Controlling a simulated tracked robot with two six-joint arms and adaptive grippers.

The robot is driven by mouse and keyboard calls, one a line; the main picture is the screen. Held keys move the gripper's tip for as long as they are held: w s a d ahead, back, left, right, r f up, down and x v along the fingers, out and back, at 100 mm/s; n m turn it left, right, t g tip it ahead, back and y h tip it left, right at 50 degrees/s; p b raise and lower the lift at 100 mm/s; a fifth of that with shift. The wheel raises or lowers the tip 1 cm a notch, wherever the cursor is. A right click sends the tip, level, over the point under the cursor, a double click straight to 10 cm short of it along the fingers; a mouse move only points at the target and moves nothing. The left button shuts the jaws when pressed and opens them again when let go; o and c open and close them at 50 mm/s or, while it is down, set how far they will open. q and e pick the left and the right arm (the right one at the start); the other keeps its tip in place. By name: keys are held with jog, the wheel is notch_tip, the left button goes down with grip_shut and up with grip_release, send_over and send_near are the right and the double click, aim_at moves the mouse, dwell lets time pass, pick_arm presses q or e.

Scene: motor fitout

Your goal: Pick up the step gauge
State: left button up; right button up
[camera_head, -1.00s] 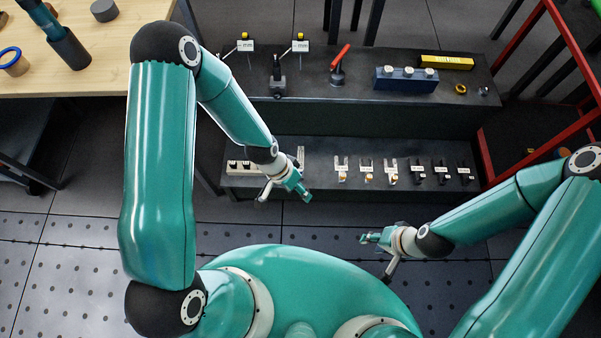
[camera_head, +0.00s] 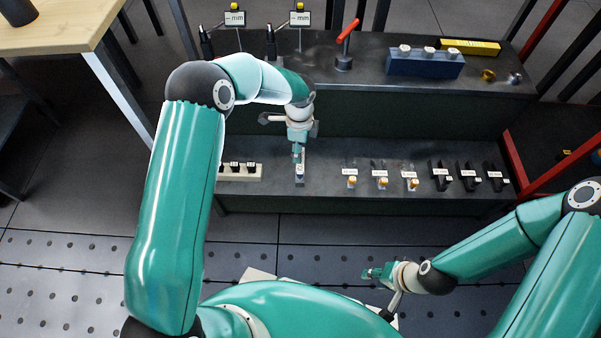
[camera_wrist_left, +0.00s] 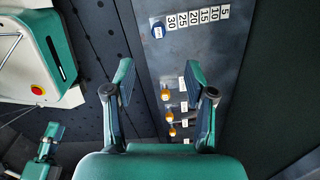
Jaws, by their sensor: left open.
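The step gauge (camera_head: 300,174) is a narrow light bar on the lower dark shelf, partly hidden under my left gripper (camera_head: 298,156) in the head view. In the left wrist view the step gauge (camera_wrist_left: 196,18) shows a row of white number labels from 30 to 5, with a blue round end. My left gripper (camera_wrist_left: 159,80) is open and empty, and the gauge lies beyond its fingertips, toward the top of that view. My right gripper (camera_head: 376,273) hangs low at the right, away from the shelf; its jaws are too small to read.
A pale block with black slots (camera_head: 240,171) lies just left of the gauge. Several labelled holders with yellow parts (camera_head: 382,182) and black holders (camera_head: 468,178) stand to the right. The upper shelf carries a blue block (camera_head: 425,65) and a red-handled tool (camera_head: 345,50).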

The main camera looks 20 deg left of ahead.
aim_at(299, 172)
pick_arm(q)
notch_tip(299, 172, down, 8)
jog(key=shift+f+b, duration=0.2)
jog(key=shift+b, duration=0.8)
notch_tip(299, 172, down, 5)
jog(key=shift+s+f+b, duration=0.1)
jog(key=shift+b, duration=1.1)
jog(key=shift+c, duration=0.4)
grip_shut()
